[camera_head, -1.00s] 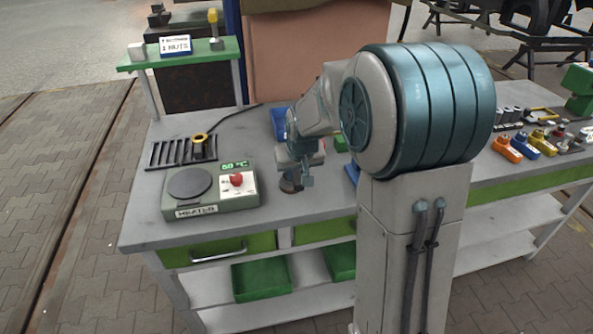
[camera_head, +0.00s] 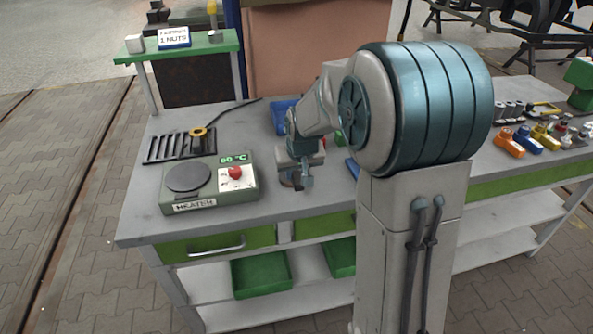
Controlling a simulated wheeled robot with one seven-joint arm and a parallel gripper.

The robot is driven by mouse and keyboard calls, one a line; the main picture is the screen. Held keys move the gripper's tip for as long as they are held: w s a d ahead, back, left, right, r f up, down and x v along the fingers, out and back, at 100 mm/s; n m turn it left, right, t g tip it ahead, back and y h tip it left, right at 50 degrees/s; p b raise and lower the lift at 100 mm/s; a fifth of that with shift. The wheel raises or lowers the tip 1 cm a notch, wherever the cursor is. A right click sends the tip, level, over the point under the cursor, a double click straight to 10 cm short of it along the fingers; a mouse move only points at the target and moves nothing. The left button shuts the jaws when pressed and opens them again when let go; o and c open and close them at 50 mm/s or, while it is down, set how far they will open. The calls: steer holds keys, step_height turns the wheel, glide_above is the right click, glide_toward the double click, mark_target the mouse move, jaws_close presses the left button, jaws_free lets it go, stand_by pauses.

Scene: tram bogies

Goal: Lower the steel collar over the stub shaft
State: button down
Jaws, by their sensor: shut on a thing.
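My gripper (camera_head: 297,183) hangs low over the bench, right of the heater, pointing down. It is shut on a small brownish-grey part, which looks like the steel collar (camera_head: 287,181). The collar is partly covered by the fingers. I cannot make out the stub shaft; it is hidden or too small to tell. Whether the collar is around a shaft, above one or touching anything below cannot be told.
The heater (camera_head: 178,207) with a round plate and red knob stands left of the gripper. A black slotted rack (camera_head: 165,148) lies behind it. Blue bins (camera_head: 283,112) sit behind the arm. Coloured parts (camera_head: 507,143) lie at right. The bench front left is clear.

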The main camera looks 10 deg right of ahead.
steer(key=shift+f+b, duration=1)
steer(key=shift+f, duration=0.2)
steer(key=c, duration=1.1)
jaws_free()
steer(key=shift+r, duration=0.1)
steer(key=v, duration=1.3)
steer(key=shift+s+r, duration=0.15)
steer(key=shift+r, duration=0.15)
steer(key=shift+s, duration=0.1)
steer(key=s+f+g, duration=0.1)
steer(key=s+f, duration=0.2)
steer(key=s, duration=0.7)
steer(key=s+f, duration=0.4)
steer(key=s, duration=0.6)
steer(key=shift+s+g, duration=0.35)
steer(key=shift+g, duration=0.05)
